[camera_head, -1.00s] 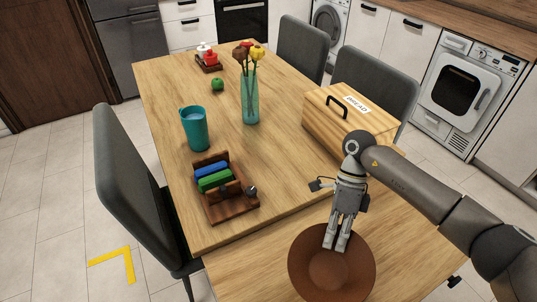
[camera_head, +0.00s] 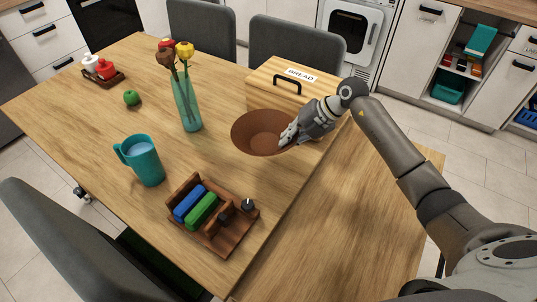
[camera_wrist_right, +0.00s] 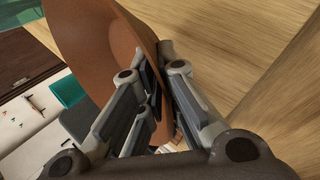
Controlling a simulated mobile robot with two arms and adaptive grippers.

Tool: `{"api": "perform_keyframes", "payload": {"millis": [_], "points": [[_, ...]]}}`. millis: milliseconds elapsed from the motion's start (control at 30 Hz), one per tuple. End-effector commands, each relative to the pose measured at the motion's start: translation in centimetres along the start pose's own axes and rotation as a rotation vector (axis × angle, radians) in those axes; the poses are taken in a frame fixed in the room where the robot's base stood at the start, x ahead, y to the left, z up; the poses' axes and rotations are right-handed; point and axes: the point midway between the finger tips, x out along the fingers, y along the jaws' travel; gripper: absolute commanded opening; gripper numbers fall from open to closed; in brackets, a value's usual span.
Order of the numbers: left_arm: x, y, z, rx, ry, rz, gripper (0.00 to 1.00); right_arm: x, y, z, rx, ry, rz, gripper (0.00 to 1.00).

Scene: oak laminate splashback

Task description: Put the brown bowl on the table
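The brown bowl (camera_head: 258,132) is over the wooden table, in front of the bread box and right of the vase, with its opening facing up. I cannot tell whether its base touches the tabletop (camera_head: 90,165). My right gripper (camera_head: 288,136) is shut on the bowl's right rim. In the right wrist view the bowl (camera_wrist_right: 85,40) fills the upper left, and its wall runs between the two fingers of the right gripper (camera_wrist_right: 160,75). My left gripper is not in view.
A bread box (camera_head: 262,92) stands just behind the bowl. A teal vase with flowers (camera_head: 186,105) stands to its left, a teal cup (camera_head: 146,163) farther left. A wooden rack with blue and green items (camera_head: 225,235) is nearer. Tabletop between rack and bowl is clear.

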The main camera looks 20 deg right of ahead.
Motion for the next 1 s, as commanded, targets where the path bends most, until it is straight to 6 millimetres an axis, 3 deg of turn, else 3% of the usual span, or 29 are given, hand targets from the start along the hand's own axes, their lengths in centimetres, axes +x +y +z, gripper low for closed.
{"api": "perform_keyframes", "payload": {"millis": [233, 567, 767, 800, 933, 1000], "points": [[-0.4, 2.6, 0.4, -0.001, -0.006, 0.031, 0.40, 2.7, -1.9, 0.0, -0.002, 0.002, 0.004, 0.00], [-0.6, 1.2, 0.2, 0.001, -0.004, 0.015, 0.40, 5.7, -4.2, -0.1, -0.003, 0.005, 0.003, 0.00], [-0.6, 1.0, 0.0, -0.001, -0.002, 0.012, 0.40, 5.9, -4.4, -0.1, -0.005, 0.003, 0.001, 0.00], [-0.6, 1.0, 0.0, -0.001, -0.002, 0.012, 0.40, 5.9, -4.5, -0.1, -0.004, 0.004, -0.001, 0.10], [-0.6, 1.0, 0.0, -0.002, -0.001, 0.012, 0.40, 5.9, -4.4, -0.1, -0.005, 0.004, 0.000, 0.26], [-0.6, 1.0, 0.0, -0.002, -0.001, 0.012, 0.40, 5.9, -4.4, -0.1, -0.005, 0.004, 0.000, 0.27]]}}
